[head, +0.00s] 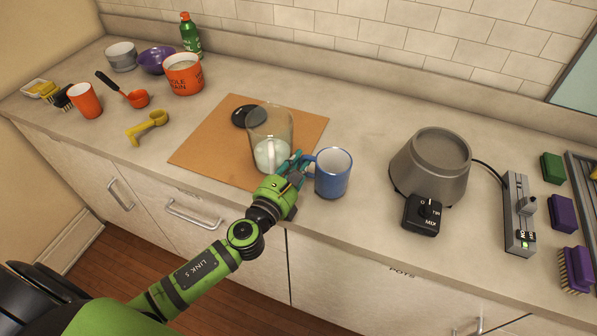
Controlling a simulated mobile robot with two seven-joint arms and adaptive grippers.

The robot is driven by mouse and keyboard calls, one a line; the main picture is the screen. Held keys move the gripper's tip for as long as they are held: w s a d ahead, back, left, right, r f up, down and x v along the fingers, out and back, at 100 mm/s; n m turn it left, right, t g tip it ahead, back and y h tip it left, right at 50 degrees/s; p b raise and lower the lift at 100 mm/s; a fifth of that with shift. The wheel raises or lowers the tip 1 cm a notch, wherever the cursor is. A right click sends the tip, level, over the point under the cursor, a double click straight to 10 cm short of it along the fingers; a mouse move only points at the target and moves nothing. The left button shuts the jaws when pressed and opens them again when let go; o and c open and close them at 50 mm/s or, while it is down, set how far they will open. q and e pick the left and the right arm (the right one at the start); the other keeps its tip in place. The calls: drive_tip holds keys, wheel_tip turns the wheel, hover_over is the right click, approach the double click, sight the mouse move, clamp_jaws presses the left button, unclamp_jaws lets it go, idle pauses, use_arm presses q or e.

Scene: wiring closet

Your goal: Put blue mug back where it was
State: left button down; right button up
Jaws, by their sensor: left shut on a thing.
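The blue mug (333,175) stands upright at the front of the counter, just right of the brown board, with its handle toward the left. My left gripper (298,168) reaches in from the front left and is shut at the mug's handle side. The fingers partly hide the handle. A clear jug (270,130) with pale contents stands on the board directly behind and left of the gripper, very close to it. My right gripper is not in view.
The brown board (205,150) also holds a black lid (246,116). A grey blender base (432,165) stands to the right, with a power strip (519,215) beyond it. Counter between mug and blender base is clear.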

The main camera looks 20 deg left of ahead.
use_arm(q)
drive_tip(key=shift+f+b, duration=0.3)
drive_tip(key=shift+f, duration=0.85)
drive_tip(key=c, duration=1.2)
unclamp_jaws()
drive_tip(key=shift+f, duration=0.15)
drive_tip(key=shift+o, duration=0.2)
